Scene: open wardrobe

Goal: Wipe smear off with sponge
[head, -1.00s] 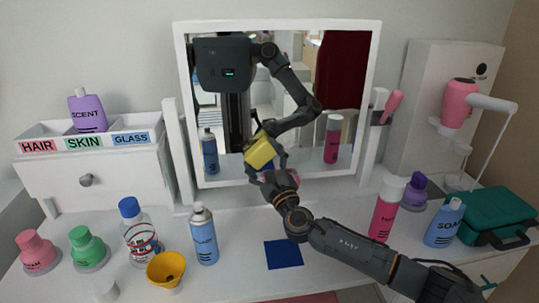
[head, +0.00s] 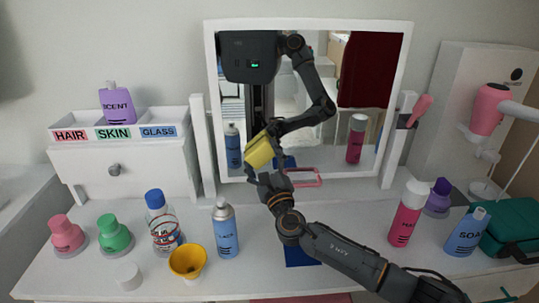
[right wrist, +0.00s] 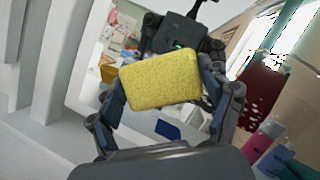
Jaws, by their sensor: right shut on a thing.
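My right gripper (head: 264,170) is shut on a yellow sponge (right wrist: 160,82), with a finger at each end of it in the right wrist view. In the head view the gripper is raised in front of the lower left part of the white-framed mirror (head: 387,150). Yellow shows just above its fingers, where sponge and reflection overlap; I cannot tell whether the sponge touches the glass. I can make out no clear smear in the head view. Pale specks show over the dark red reflection in the right wrist view. My left gripper is not in view.
A blue spray can (head: 225,230), clear bottle (head: 163,228) and yellow cup (head: 188,261) stand at front left. A pink bottle (head: 407,215) and a blue soap bottle (head: 467,232) stand at right. A blue square (head: 303,254) lies partly beneath my right arm.

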